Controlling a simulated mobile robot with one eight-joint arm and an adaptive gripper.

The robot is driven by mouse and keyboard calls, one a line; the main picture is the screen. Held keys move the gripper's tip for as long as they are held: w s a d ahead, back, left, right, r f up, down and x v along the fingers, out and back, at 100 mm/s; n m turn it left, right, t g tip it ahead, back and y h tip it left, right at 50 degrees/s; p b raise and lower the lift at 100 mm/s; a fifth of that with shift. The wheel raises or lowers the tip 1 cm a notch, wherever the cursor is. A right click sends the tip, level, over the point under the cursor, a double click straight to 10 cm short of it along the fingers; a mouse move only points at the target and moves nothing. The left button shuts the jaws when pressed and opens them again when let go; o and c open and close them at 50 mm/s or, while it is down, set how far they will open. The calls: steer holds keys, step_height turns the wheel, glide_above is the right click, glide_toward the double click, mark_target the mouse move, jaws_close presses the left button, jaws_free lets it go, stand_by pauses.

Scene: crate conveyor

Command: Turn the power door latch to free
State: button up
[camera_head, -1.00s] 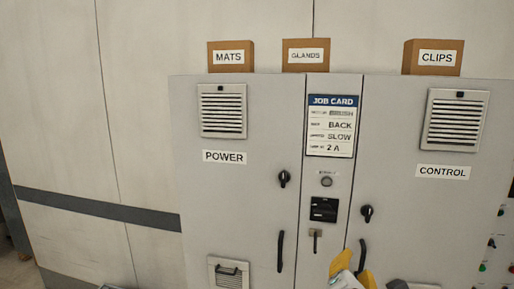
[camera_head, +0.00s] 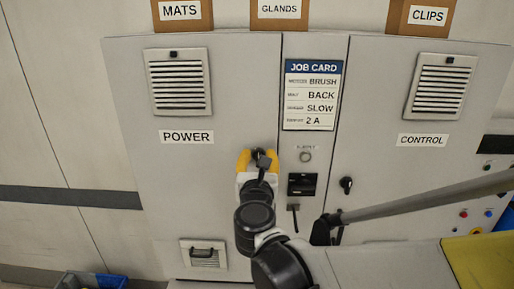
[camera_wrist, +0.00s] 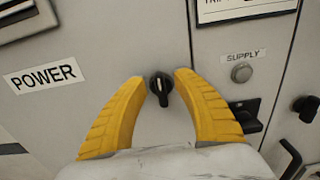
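The power door (camera_head: 170,105) is the grey left cabinet door with a POWER label; it looks shut. Its latch (camera_wrist: 161,86) is a small black knob with a pale mark, near the door's right edge. In the wrist view it sits between the tips of my gripper (camera_wrist: 160,80), whose yellow fingers are spread apart on both sides of it. In the head view my gripper (camera_head: 258,158) is in front of the latch and partly covers it. I see a gap between fingers and knob in the wrist view; the depth between them is hard to tell.
Right of the latch are the supply button (camera_wrist: 241,73), a black switch (camera_head: 302,184) and the job card (camera_head: 312,95). The control door's latch (camera_head: 346,185) is further right. Boxes (camera_head: 283,14) stand on top. A blue bin (camera_head: 92,280) is at lower left.

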steer(key=shift+w, duration=0.75)
jaws_close()
